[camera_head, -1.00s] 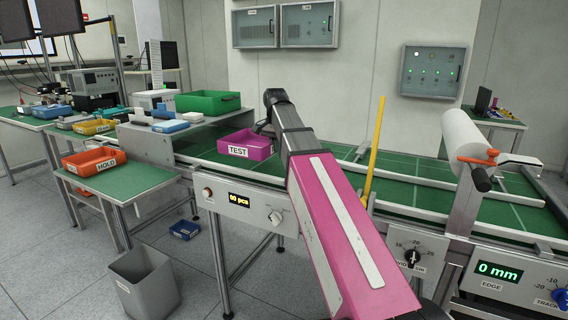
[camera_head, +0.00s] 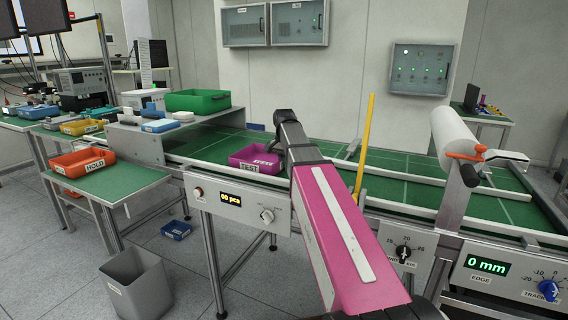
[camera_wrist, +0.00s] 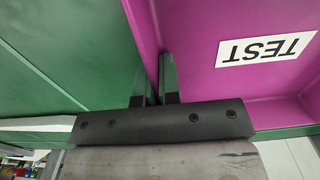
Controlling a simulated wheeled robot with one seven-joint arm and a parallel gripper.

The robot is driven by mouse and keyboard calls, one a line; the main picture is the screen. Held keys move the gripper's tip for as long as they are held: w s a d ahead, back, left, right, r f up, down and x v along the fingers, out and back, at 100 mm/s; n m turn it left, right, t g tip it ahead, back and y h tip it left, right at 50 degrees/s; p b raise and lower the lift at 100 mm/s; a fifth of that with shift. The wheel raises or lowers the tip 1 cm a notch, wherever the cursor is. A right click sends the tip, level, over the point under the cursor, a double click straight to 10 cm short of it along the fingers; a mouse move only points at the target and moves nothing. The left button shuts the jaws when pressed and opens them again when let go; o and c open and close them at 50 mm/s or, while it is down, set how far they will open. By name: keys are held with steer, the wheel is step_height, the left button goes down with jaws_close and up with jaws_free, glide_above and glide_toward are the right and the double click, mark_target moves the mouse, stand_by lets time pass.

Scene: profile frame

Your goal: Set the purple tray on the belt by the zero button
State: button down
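The purple tray (camera_head: 240,159), labelled TEST, is at the near edge of the green belt (camera_head: 322,153), left of my arm. In the wrist view, the tray's inside (camera_wrist: 215,25) and its white label (camera_wrist: 265,48) fill the upper right. My gripper (camera_wrist: 155,82) has one finger on each side of the tray's wall and looks shut on it. Whether the tray's bottom touches the belt I cannot tell.
A yellow upright bar (camera_head: 364,145) and a white roll (camera_head: 452,135) stand right of my arm. A green bin (camera_head: 197,102) sits on the raised shelf to the left. An orange HOLD tray (camera_head: 83,163) lies on the side table. Belt right of my arm is clear.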

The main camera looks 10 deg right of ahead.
steer(key=c, duration=1.3)
jaws_free()
steer(key=shift+f, duration=0.1)
step_height(320, 180, up, 12)
steer(key=shift+r, duration=0.15)
